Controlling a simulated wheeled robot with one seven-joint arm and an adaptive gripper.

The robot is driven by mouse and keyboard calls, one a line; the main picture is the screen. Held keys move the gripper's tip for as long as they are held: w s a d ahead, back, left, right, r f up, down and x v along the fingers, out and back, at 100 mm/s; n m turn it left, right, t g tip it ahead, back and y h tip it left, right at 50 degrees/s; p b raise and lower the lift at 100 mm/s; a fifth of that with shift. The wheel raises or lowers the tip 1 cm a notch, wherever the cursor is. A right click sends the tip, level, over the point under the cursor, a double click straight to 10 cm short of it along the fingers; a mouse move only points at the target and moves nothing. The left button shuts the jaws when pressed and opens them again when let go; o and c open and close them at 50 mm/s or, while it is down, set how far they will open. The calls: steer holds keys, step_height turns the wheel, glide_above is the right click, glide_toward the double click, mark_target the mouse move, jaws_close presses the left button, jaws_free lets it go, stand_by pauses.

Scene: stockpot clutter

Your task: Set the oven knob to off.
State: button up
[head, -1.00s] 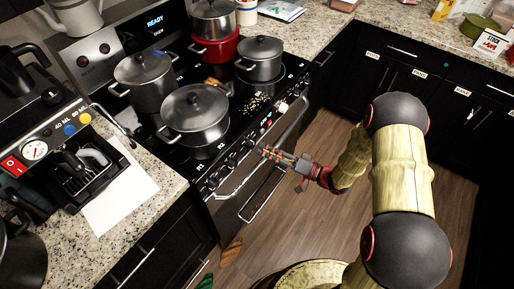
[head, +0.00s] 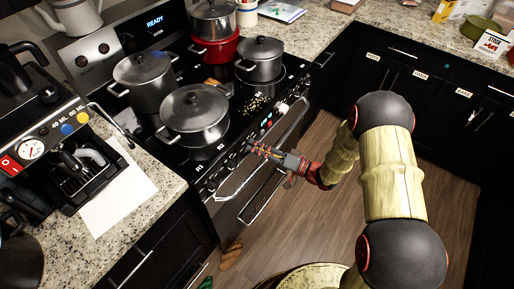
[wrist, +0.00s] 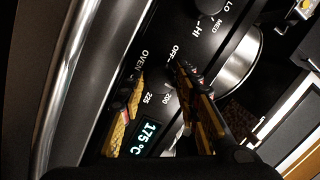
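The oven's front control panel (head: 240,157) has knobs along it. My gripper (head: 251,148) is at the panel, its fingers pointing at it. The right finger is beside the OFF mark. I cannot make out the oven knob; it seems hidden behind this finger. I cannot tell whether a finger touches it.
The oven door handle (head: 285,133) runs below the panel. Pots, including a large lidded one (head: 195,117), stand on the cooktop. The floor (head: 330,230) has free room.

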steer(key=c, duration=0.6)
steer(key=shift+n, duration=0.4)
steer(key=n+h, duration=0.1)
steer(key=n, duration=0.7)
steer(key=n+t+h+b, duration=0.1)
steer(key=n, duration=0.7)
steer(key=shift+r, duration=0.1)
steer(key=shift+b, duration=0.3)
steer(key=o, duration=1.1)
